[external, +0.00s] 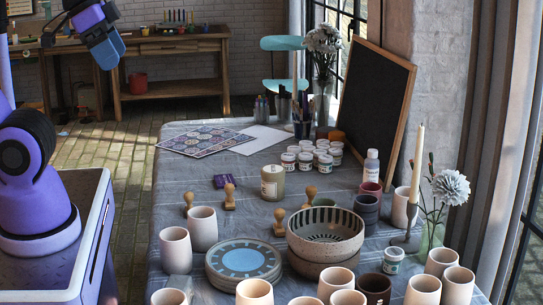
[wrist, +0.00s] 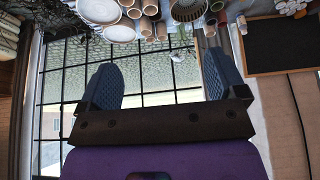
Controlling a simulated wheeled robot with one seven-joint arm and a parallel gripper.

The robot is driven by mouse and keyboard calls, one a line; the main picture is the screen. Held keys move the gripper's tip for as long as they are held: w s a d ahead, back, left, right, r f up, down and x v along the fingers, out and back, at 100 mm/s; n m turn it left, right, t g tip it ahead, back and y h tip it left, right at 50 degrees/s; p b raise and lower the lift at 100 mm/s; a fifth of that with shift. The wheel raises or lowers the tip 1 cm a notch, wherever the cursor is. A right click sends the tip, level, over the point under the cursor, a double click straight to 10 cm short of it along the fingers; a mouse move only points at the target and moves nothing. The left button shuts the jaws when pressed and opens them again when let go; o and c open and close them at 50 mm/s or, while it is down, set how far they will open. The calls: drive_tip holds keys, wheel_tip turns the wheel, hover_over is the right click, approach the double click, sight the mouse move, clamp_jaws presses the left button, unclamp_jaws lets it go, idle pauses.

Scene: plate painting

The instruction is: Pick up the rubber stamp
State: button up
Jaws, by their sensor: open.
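Several small wooden rubber stamps with knob handles stand on the cloth-covered table in the external view. One stamp (external: 230,197) is near the table's middle, a second stamp (external: 188,199) is to its left, a third stamp (external: 280,222) is beside the stacked bowls, and another stamp (external: 310,195) is further right. My gripper (external: 107,52) is raised at the upper left, far from the stamps and off the table. In the wrist view my gripper (wrist: 160,80) has its two blue fingers wide apart with nothing between them. I cannot make out a stamp in the wrist view.
The table (external: 175,180) holds a purple pad (external: 226,181), a blue plate stack (external: 243,258), striped bowls (external: 325,230), a jar (external: 272,182), paint pots (external: 305,160) and many beige cups. A chalkboard (external: 375,110) stands behind. Bare cloth lies left of the purple pad.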

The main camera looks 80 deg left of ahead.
idle(0.4)
drive_tip(key=c, duration=0.5)
drive_tip(key=w+a+n, duration=0.1)
drive_tip(key=w+a, duration=0.2)
drive_tip(key=w, duration=0.6)
drive_tip(key=w+a, duration=0.3)
drive_tip(key=w, duration=0.6)
drive_tip(key=n+g+y, duration=0.1)
drive_tip(key=n+y, duration=0.1)
drive_tip(key=n, duration=0.2)
hover_over(311, 188)
drive_tip(key=s+d, duration=0.2)
drive_tip(key=s, duration=0.1)
wheel_tip(311, 188, down, 39)
drive_tip(key=shift+s+a+x, duration=0.1)
drive_tip(key=shift+s+x, duration=0.05)
drive_tip(key=shift+x, duration=1.7)
drive_tip(key=shift+s+a+x, duration=0.1)
drive_tip(key=shift+x, duration=1.8)
drive_tip(key=shift+s+x, duration=0.15)
drive_tip(key=shift+x, duration=1.7)
